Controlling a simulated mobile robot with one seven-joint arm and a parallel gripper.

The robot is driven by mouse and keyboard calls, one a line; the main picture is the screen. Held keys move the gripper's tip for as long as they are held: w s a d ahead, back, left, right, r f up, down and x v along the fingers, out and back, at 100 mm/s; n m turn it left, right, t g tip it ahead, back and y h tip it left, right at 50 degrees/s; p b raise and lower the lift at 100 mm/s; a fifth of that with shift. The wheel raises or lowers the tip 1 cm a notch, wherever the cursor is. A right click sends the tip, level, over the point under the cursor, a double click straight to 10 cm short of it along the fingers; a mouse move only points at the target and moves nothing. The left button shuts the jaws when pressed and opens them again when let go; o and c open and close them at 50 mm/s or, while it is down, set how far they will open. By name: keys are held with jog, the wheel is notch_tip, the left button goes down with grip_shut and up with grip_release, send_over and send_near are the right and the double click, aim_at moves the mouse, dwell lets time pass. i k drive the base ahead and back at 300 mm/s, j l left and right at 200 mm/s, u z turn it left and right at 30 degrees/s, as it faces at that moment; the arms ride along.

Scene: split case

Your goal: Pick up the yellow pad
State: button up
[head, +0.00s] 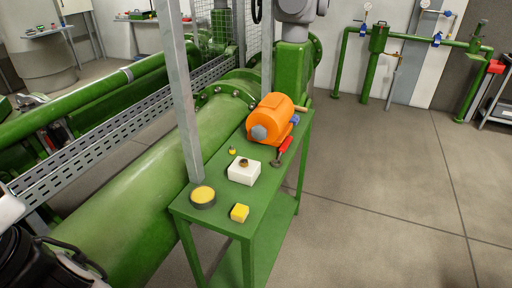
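A small yellow block-like pad (239,212) lies on the green table (222,218) near its front edge, in the head view. Just left of it on the same table is a round dark tin (203,204) with a yellow top face (203,194). The two are apart. Nothing touches the yellow block. My gripper's fingers do not show. A dark and white part with a cable, perhaps of my arm, shows at the lower left, well away from the table.
Behind the pad on the table are a white block (243,175) with a brown top piece, a small yellow item (232,151), a red-handled tool (284,148) and an orange motor (272,120). A grey post (180,90) rises beside the tin. Open floor (380,200) lies right.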

aim_at(240, 212)
jog(key=k+j+z, duration=0.1)
jog(key=z, duration=0.3)
jog(key=k+j+z, duration=0.2)
jog(key=z, duration=0.2)
jog(key=k+j+z, duration=0.1)
jog(key=z, duration=0.3)
jog(key=k, duration=0.05)
